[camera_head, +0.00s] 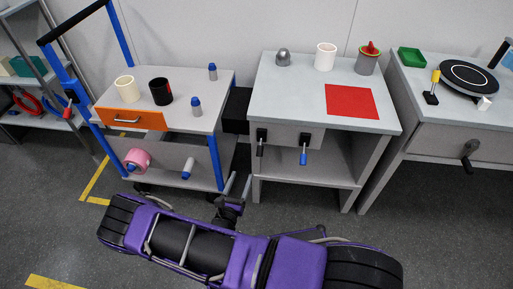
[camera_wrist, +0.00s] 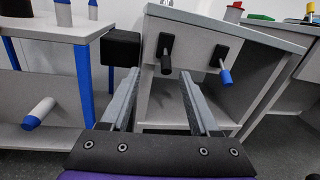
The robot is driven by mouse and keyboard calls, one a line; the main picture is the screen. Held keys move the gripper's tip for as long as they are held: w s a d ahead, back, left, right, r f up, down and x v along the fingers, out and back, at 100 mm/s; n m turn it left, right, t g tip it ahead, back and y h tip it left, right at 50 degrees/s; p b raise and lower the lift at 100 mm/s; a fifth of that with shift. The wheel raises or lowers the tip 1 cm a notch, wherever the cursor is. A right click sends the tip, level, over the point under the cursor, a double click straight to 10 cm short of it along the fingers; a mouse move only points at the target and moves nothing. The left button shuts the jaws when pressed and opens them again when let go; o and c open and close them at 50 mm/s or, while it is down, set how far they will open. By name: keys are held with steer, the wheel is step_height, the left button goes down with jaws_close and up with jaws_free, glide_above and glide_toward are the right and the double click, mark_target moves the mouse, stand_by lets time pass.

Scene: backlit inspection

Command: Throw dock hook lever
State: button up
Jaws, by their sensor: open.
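Two small levers hang from black mounts on the front of the middle table. One has a black handle (camera_head: 260,148) and the other a blue handle (camera_head: 303,157); the pictures do not mark which is the dock hook lever. In the wrist view, the black handle (camera_wrist: 166,66) appears between my fingertips and beyond them, and the blue handle (camera_wrist: 226,76) is to the right. My gripper (camera_head: 238,184) is open and empty, in front of the gap between cart and table. Its fingers (camera_wrist: 159,74) point toward the table front, apart from both levers.
A black block (camera_head: 236,110) sits between the table (camera_head: 285,97) and the blue-framed cart (camera_head: 190,82). The cart carries mugs, bottles and an orange drawer (camera_head: 128,120). A right-hand bench (camera_head: 440,115) stands beyond.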

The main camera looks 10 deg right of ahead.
mark_target(259, 153)
step_height(259, 153, down, 4)
steer(key=s+d+n, duration=0.1)
steer(key=s+d, duration=0.1)
steer(key=b+x, duration=0.2)
steer(key=x, duration=1.5)
steer(key=shift+w+f, duration=0.15)
steer(key=shift+w, duration=0.1)
steer(key=shift+y, duration=0.4)
jaws_close()
